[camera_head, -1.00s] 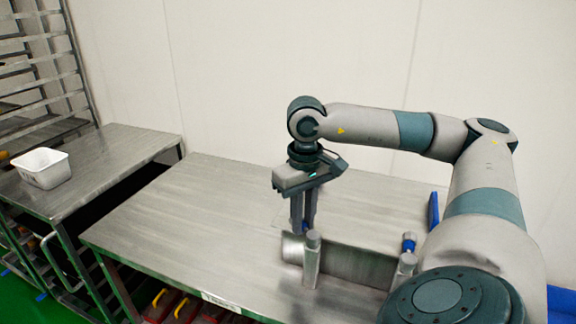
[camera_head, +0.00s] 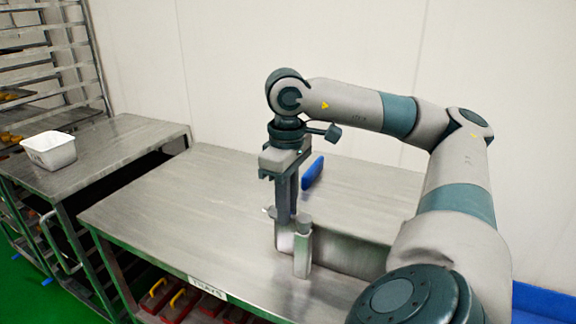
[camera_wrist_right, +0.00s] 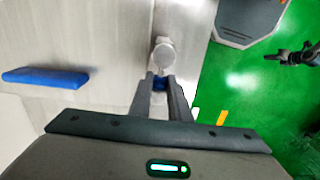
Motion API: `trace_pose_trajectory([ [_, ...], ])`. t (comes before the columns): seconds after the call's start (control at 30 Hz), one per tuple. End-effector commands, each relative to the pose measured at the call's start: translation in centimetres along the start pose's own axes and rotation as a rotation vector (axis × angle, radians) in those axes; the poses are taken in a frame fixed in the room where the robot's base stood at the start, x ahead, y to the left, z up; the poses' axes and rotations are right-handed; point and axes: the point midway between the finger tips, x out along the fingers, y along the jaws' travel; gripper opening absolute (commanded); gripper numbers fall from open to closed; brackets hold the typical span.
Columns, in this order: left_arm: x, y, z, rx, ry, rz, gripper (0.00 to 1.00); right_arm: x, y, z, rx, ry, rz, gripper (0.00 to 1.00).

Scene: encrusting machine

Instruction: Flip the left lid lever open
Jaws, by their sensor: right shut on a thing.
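The metal machine part (camera_head: 345,254) stands on the steel table, with an upright post (camera_head: 302,248) at its left end. The left lid lever is at this end, mostly hidden by my fingers in the head view. In the right wrist view its round grey end (camera_wrist_right: 163,52) shows ahead of a blue band (camera_wrist_right: 159,83) between the fingertips. My right gripper (camera_head: 285,215) points down and is shut on the lever; it also shows in the wrist view (camera_wrist_right: 160,92). A dark gripper-like shape (camera_wrist_right: 298,56) at the wrist view's right edge may be my left gripper; its jaws are unclear.
A white tub (camera_head: 50,150) stands on the side table at left, beside a rack (camera_head: 50,50). My right arm hides the machine's right end.

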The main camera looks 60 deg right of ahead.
Motion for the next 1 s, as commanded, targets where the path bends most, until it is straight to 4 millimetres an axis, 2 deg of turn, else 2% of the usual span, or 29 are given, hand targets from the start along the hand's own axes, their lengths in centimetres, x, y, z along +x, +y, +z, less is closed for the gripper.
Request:
trace_pose_trajectory([
  [0.2,-0.89,0.00,-0.36,0.000,0.002,-0.001,0.00,-0.35,-0.08,-0.25,-0.031,0.015,0.003,0.00],
  [0.57,-0.99,0.01,-0.39,0.001,0.002,-0.001,0.00,-0.39,-0.12,-0.24,-0.035,0.015,0.003,0.00],
  [0.6,-0.98,0.02,-0.39,0.001,0.002,-0.001,0.00,-0.39,-0.12,-0.24,-0.035,0.015,0.003,0.24],
  [0.67,-0.97,0.02,-0.39,0.001,0.002,0.000,0.00,-0.35,-0.15,-0.21,-0.035,0.014,0.002,0.36],
  [1.0,-0.93,0.01,-0.44,0.001,0.003,-0.001,0.00,-0.22,-0.25,-0.05,-0.037,0.005,0.000,0.36],
])
